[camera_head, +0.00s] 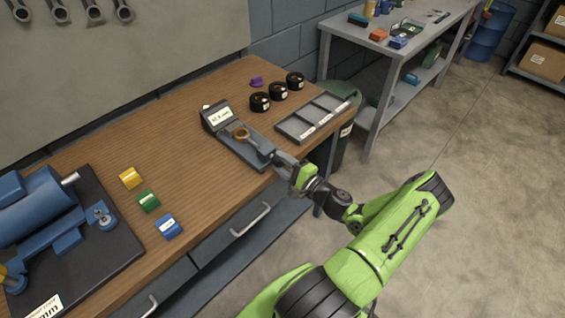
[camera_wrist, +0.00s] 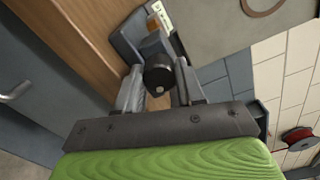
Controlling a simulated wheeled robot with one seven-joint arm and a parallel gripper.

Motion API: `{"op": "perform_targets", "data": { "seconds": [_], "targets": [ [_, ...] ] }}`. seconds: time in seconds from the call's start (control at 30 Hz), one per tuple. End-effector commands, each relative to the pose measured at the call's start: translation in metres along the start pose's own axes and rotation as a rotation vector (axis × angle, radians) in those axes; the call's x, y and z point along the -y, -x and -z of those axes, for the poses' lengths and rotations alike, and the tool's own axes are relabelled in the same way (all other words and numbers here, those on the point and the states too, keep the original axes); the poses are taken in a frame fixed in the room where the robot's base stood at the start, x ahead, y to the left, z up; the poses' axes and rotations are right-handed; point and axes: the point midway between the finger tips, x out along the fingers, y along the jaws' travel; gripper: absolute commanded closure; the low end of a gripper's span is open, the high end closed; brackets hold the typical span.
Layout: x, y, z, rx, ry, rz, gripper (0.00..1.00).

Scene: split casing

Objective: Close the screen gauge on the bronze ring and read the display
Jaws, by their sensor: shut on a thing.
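The screen gauge (camera_head: 247,150) is a dark grey-blue device near the front edge of the wooden bench, with a tilted display (camera_head: 220,116) at its far end. The display is lit white with characters too small to read surely. The bronze ring (camera_head: 241,134) sits on the gauge, close to the display. My gripper (camera_head: 283,163) is at the gauge's near end. In the wrist view its two fingers (camera_wrist: 159,90) are shut on a black round knob (camera_wrist: 159,70). The knob and fingers hide part of the gauge there, and I cannot tell whether the gauge's jaws touch the ring.
A grey tray with labelled compartments (camera_head: 298,127) lies right of the gauge. Three black cups (camera_head: 278,91) and a small purple piece (camera_head: 256,82) stand behind. Yellow (camera_head: 130,178), green (camera_head: 148,200) and blue (camera_head: 167,226) blocks lie left, beside a blue machine (camera_head: 45,215).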

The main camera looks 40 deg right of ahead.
Motion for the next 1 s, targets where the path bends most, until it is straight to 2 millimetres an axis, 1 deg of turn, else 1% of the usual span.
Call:
{"op": "perform_targets", "data": {
  "seconds": [0.27,0.3,0.47,0.77,0.87,1.0],
  "targets": [
    [-0.0015,0.0002,-0.0001,0.0,-0.001,-0.003,0.93],
    [-0.0015,0.0002,-0.0001,0.0,0.0,-0.003,0.61],
    [-0.0011,0.0002,-0.0001,0.0,0.0,-0.002,0.37],
    [-0.0019,0.0003,0.0003,0.0,0.025,-0.003,0.37],
    [-0.0029,0.0007,0.0012,-0.002,0.122,-0.003,0.37],
    [-0.0039,0.0007,0.0023,-0.003,0.366,-0.001,0.37]
  ]
}}
